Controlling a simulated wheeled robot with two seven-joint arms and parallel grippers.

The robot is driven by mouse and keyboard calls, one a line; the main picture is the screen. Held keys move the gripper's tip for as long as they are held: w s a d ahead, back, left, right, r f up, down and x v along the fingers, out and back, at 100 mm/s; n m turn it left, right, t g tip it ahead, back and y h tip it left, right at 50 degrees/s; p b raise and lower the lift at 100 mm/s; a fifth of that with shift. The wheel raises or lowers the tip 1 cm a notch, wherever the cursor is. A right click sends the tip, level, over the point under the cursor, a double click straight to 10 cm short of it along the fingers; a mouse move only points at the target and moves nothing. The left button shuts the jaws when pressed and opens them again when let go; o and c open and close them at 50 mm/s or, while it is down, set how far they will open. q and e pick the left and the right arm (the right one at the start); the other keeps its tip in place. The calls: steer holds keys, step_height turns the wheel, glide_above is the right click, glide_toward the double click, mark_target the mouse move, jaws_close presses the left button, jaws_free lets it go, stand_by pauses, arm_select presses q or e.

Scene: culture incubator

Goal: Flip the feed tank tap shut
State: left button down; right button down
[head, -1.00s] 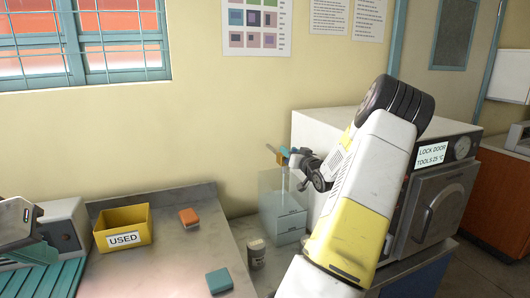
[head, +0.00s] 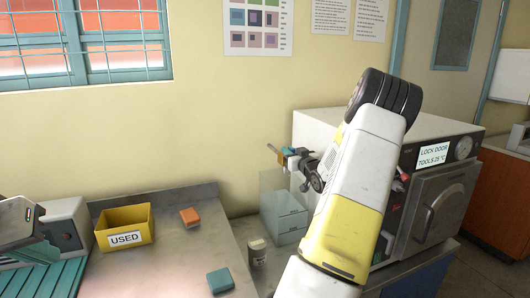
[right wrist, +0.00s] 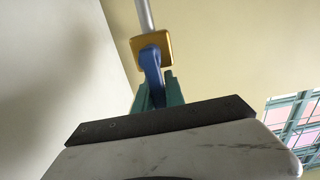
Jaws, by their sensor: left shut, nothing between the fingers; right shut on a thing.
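The feed tank (head: 284,222) is a clear box standing between the bench and the white cabinet. Its tap (head: 284,152) is at its top, small and partly covered by my right gripper (head: 293,157). In the right wrist view the tap's yellow block (right wrist: 152,48) sits on a grey pipe, with a blue lever (right wrist: 152,72) extending from it. The teal fingers of my right gripper (right wrist: 158,94) are shut around the lever's end. My left gripper (head: 36,251) is shut and empty at the far left, partly cut off and away from the tank.
The white cabinet (head: 320,125) stands behind my right arm. A yellow USED bin (head: 124,239), an orange block (head: 189,217) and a teal block (head: 219,281) are on the bench. A small jar (head: 257,253) stands by the tank. The bench's middle is clear.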

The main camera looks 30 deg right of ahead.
steer(key=c, duration=1.4)
jaws_free()
steer(key=s, duration=0.7)
steer(key=shift+s+a, duration=0.4)
steer(key=shift+a, duration=0.05)
